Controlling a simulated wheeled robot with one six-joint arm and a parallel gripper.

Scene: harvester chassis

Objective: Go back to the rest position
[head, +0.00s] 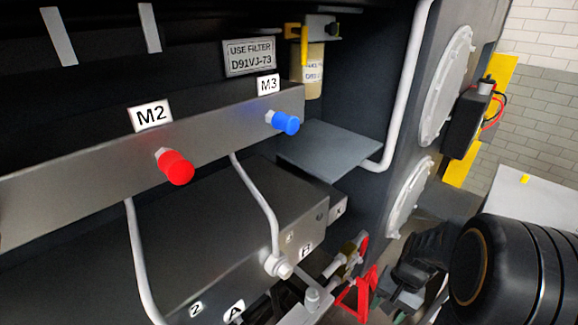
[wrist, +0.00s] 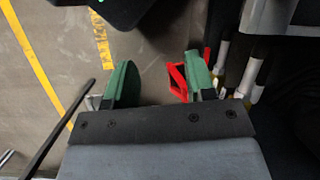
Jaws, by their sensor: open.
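My gripper (wrist: 160,80) shows in the wrist view with its two green fingers wide apart and nothing between them. Below the fingers is a grey floor with yellow lines. A red frame-like part (wrist: 178,80) shows beside the right finger, apparently beyond it. In the head view the large black rounded link at the lower right is part of my arm. My gripper's fingers cannot be made out clearly in the head view.
The chassis has a metal rail with a red cap (head: 175,167) and a blue cap (head: 286,123). A filter (head: 309,75) hangs near a grey shelf (head: 335,146). A red triangular part (head: 358,294) stands low near the arm. Hoses or fittings (wrist: 221,60) are close right of the gripper.

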